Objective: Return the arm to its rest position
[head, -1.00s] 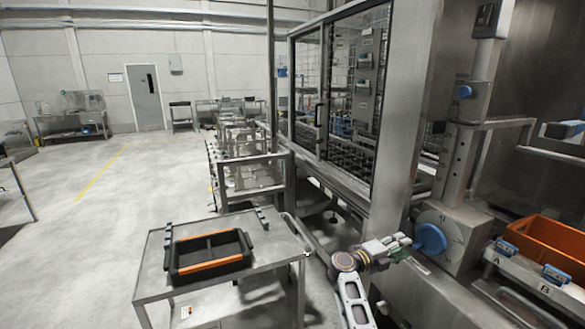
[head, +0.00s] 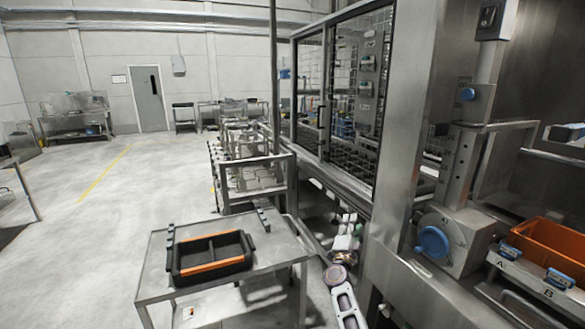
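My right arm rises from the bottom of the head view, and its gripper (head: 346,226) points up and away from me, in the gap between the cart and the washer's front panel. The gripper is small and partly blurred against the machine, so its finger opening is unclear. I see nothing held in it. It is apart from the blue round knob (head: 433,242) on the washer, which is to its right. My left gripper is not in the head view.
A metal cart (head: 283,251) at the lower middle carries a black tray with orange edges (head: 246,239). An orange bin (head: 548,248) stands at right behind labels A and B. The glazed washer cabinet (head: 345,100) is behind my gripper. Open floor (head: 95,240) lies left.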

